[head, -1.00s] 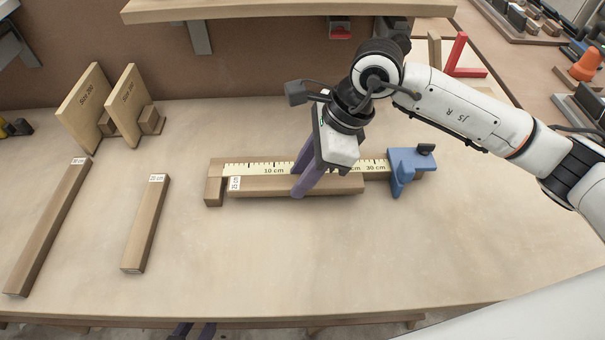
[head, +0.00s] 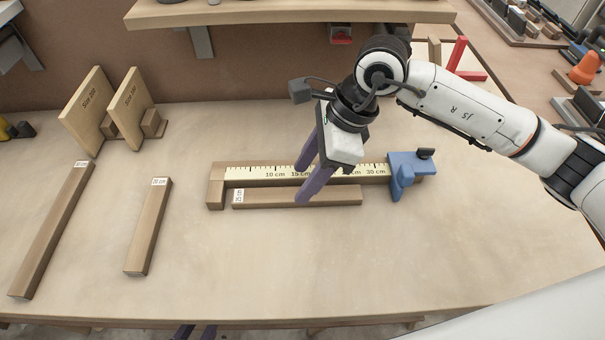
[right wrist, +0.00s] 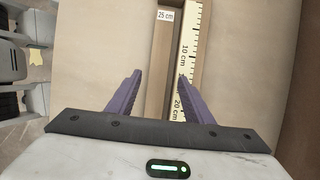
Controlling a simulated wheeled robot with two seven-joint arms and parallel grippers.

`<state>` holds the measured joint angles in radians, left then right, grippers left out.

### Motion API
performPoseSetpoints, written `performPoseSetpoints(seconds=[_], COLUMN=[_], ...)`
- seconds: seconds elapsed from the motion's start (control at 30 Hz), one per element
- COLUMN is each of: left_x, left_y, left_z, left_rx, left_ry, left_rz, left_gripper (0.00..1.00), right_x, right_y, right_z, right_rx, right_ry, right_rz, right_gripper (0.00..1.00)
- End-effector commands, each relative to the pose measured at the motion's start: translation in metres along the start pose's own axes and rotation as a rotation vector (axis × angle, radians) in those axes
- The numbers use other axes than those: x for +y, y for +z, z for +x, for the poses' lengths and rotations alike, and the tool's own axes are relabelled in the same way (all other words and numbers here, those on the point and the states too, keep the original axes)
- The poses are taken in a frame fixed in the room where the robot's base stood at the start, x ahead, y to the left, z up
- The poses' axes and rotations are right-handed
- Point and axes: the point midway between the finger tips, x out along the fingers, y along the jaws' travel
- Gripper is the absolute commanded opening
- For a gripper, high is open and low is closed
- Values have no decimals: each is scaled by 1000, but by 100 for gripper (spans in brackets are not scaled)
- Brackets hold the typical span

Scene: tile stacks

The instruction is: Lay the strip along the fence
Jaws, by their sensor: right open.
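The wooden strip (head: 290,198) labelled 25 cm lies along the near side of the fence (head: 215,172), roughly parallel to it. The fence carries a yellow ruler scale (head: 245,175). A blue stop (head: 403,170) sits on the fence's right part. My right gripper (head: 301,184) is open over the strip; in the right wrist view the strip (right wrist: 162,60) runs between its spread fingers (right wrist: 160,76). Only purple fingertips of my left gripper (head: 195,331) show, beyond the table's front edge.
Two more strips, a longer one (head: 52,230) and a 20 cm one (head: 148,228), lie to the left. Two upright size boards (head: 90,108) stand behind them. A shelf (head: 290,12) overhangs the back. The table's front right is clear.

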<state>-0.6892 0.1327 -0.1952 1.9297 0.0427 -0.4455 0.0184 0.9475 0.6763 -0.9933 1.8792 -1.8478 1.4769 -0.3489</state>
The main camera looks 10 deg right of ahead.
Motion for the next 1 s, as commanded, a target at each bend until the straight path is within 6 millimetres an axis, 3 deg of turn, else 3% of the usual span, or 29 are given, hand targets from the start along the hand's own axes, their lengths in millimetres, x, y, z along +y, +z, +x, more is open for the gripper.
performPoseSetpoints(seconds=[0.2,0.43,0.67,1.0], left_x=[-3,-2,2,2], left_y=[9,6,1,-2], left_z=[4,4,4,4], left_rx=[-15,-9,-1,5], left_ry=[-6,-3,3,4], left_rz=[0,2,3,4], left_gripper=[31,31,31,31], right_x=[-1,0,1,6], right_y=[1,2,2,6], right_z=[-55,-96,-110,-105], right_rx=[-4,-6,-5,-28], right_ry=[-8,-5,-3,19], right_rz=[-4,-4,-5,-2], right_gripper=[46,46,46,46])
